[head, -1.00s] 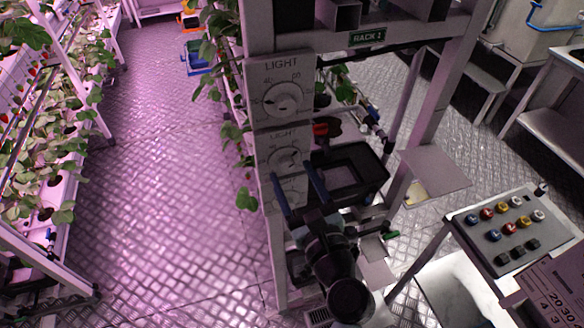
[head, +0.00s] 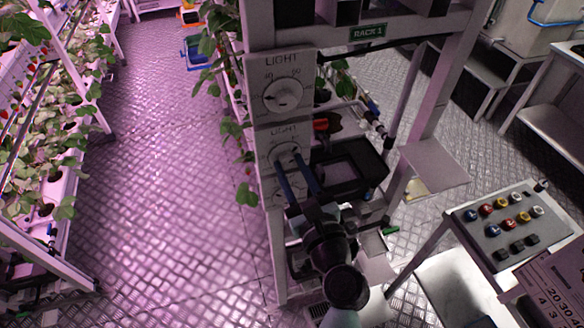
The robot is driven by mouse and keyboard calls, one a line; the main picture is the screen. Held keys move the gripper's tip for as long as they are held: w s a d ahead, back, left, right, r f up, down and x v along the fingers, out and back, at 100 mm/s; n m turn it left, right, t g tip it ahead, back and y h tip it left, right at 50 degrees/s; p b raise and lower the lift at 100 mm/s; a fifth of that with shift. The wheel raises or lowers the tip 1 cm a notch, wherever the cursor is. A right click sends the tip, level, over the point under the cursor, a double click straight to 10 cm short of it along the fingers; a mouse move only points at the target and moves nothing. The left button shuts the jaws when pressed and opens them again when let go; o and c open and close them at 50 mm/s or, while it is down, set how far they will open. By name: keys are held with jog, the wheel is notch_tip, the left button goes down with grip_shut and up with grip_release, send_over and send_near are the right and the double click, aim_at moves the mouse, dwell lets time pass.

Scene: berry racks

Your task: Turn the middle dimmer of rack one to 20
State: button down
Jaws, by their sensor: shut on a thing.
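Rack one's post carries LIGHT panels one above another, beside the green RACK 1 sign (head: 368,32). The upper dimmer (head: 283,96) is a round white dial, clear of my gripper. The middle dimmer (head: 287,153) sits below it. My gripper (head: 287,153) has its two blue fingers at the middle dimmer, one on each side of its knob, and is shut on it. The fingers cover part of that dial, and I cannot read its setting. A lower dimmer panel (head: 268,190) is mostly hidden behind my gripper.
A black tray (head: 372,168) stands just right of the fingers. Leaves hang left of the post. A button box (head: 505,225) and a number sheet (head: 550,290) are at the lower right. The metal floor (head: 165,190) left of the rack is clear.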

jog(key=shift+n, duration=0.3)
jog(key=n+b, duration=0.2)
jog(key=n, duration=0.3)
jog(key=shift+f, duration=0.15)
jog(key=n+b, duration=0.2)
jog(key=n, duration=0.2)
jog(key=n+b, duration=0.2)
jog(key=n, duration=0.1)
jog(key=shift+d+n, duration=0.1)
jog(key=shift+n, duration=0.2)
jog(key=n+b, duration=0.2)
jog(key=n, duration=0.1)
jog(key=shift+b, duration=0.3)
jog(key=n+b, duration=0.2)
jog(key=n, duration=0.2)
jog(key=n+b, duration=0.3)
jog(key=shift+h, duration=0.3)
jog(key=shift+r+n+b, duration=0.25)
jog(key=shift+n+b, duration=0.6)
jog(key=shift+n, duration=0.75)
